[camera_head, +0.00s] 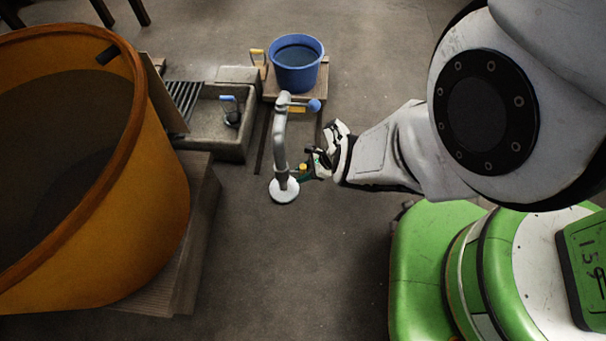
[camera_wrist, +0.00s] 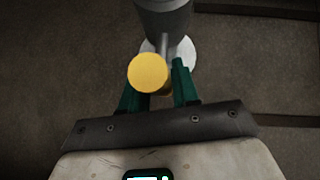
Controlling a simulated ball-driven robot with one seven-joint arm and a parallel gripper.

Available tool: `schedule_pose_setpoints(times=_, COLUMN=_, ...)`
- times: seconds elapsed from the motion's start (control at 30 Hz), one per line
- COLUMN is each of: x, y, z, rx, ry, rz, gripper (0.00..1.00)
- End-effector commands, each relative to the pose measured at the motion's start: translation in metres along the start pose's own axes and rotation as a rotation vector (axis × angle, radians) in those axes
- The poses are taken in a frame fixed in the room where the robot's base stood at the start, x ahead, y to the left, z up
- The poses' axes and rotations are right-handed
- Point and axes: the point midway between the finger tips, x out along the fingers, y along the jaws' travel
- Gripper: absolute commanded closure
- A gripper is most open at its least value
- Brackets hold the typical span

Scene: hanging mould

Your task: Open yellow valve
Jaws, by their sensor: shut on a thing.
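The yellow valve (camera_head: 303,167) sits low on the right side of a grey standpipe (camera_head: 280,130) with a round white base (camera_head: 284,190). In the wrist view its round yellow knob (camera_wrist: 148,72) is in front of the grey pipe (camera_wrist: 166,20). My gripper (camera_head: 304,174) reaches in from the right at the valve. In the wrist view the green fingers of my gripper (camera_wrist: 156,82) are on both sides of the valve, shut on it. The knob hides part of the left finger and the exact contact.
A blue knob (camera_head: 314,105) is on the pipe's upper arm. A blue bucket (camera_head: 296,62) stands behind on a wooden stand. A stone basin (camera_head: 215,146) with a blue-handled tap (camera_head: 229,108) is at left. A large orange tub (camera_head: 150,200) fills the left side. Floor in front is clear.

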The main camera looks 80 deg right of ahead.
Motion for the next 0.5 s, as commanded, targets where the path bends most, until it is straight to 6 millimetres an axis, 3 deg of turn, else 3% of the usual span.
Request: schedule_pose_setpoints(times=0.5, x=0.0006, y=0.0013, z=-0.0013, rx=0.053, ry=-0.012, rz=0.051, gripper=1.0)
